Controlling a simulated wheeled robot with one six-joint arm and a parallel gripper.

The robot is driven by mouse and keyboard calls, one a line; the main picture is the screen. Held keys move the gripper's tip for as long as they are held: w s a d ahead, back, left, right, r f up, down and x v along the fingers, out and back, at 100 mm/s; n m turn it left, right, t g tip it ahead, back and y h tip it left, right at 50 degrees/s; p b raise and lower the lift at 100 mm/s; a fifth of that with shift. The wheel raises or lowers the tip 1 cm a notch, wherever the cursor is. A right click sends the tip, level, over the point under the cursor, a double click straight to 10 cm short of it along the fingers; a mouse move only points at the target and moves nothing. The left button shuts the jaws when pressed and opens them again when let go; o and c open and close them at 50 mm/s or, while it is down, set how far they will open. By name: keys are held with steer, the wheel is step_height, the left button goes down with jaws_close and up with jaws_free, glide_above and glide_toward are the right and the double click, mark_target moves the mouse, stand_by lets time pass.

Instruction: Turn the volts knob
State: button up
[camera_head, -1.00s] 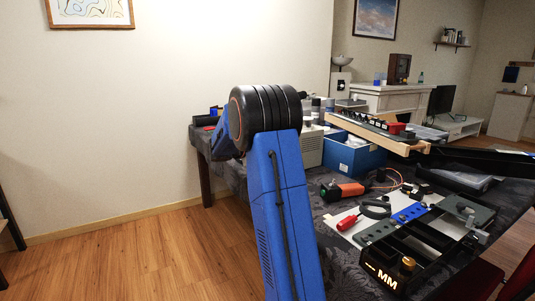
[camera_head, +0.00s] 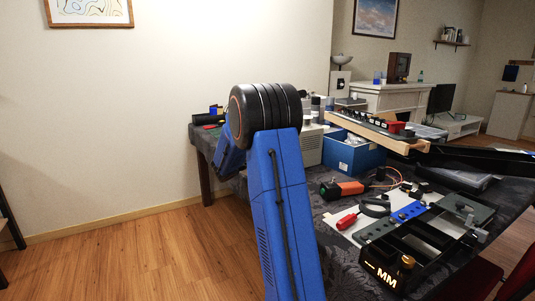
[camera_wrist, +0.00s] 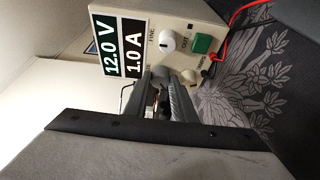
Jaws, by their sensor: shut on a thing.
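The beige power supply (camera_wrist: 185,17) fills the upper part of the wrist view, turned sideways. Its display (camera_wrist: 120,50) reads 12.0 V and 1.0 A. My gripper (camera_wrist: 160,78) is shut at the supply's front face, on what appears to be the volts knob; the fingers hide most of that knob and its label. A white knob (camera_wrist: 167,40) marked FINE is above the fingers, and another pale knob (camera_wrist: 189,76) is just to their right. In the head view, part of the beige supply (camera_head: 312,148) shows behind my blue arm; my gripper is hidden there.
A green switch (camera_wrist: 202,43) and a red wire (camera_wrist: 226,42) are beside the knobs. On the dark patterned tablecloth, a blue bin (camera_head: 352,157), an orange-black tool (camera_head: 343,188), a red-handled tool (camera_head: 348,220) and a black tray (camera_head: 425,235) crowd the right side.

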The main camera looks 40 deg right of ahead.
steer(key=shift+f+m, duration=0.15)
steer(key=shift+m, duration=0.25)
steer(key=o, duration=1.1)
steer(key=shift+c, duration=0.2)
